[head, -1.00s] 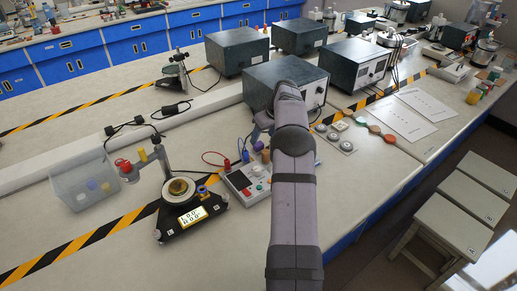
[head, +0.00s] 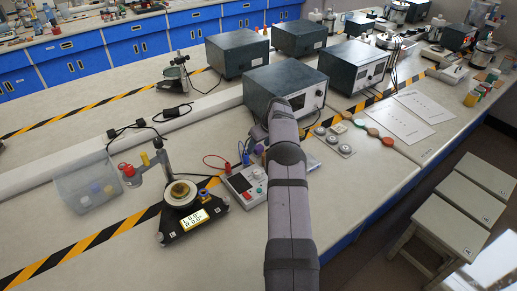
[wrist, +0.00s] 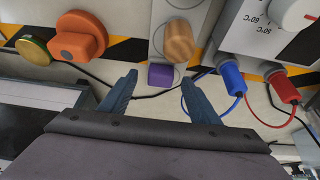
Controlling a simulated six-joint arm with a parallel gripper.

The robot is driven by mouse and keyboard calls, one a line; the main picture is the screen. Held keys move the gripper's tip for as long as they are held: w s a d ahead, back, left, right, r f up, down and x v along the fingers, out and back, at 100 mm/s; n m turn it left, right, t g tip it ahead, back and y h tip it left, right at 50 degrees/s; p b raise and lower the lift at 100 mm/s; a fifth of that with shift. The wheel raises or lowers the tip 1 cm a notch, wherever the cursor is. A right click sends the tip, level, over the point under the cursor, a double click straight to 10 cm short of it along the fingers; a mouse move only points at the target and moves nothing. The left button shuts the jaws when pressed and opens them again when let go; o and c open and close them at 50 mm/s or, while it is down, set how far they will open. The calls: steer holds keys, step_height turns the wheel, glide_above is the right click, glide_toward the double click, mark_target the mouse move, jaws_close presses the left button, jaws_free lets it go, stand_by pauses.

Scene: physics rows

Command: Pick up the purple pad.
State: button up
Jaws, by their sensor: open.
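The purple pad (wrist: 161,76) shows in the wrist view as a small block at the end of a grey strip (wrist: 168,14). It appears between the two fingertips of my gripper (wrist: 160,78) in the picture. The fingers are open with nothing held between them. I cannot tell how far the fingertips are above the pad.
In the wrist view, a tan cylinder (wrist: 179,42) stands just beyond the pad. An orange knob (wrist: 80,38) is at left. Blue (wrist: 230,74) and red (wrist: 284,87) plugs with cables are at right. In the head view, a dark instrument box (head: 284,88) stands behind my arm.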

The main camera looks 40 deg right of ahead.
mark_target(258, 146)
steer(key=shift+x, duration=0.8)
steer(key=c, duration=1.1)
steer(key=shift+c, duration=0.2)
step_height(258, 146, up, 10)
steer(key=shift+r, duration=0.1)
steer(key=shift+o, duration=0.7)
steer(key=shift+c, duration=0.2)
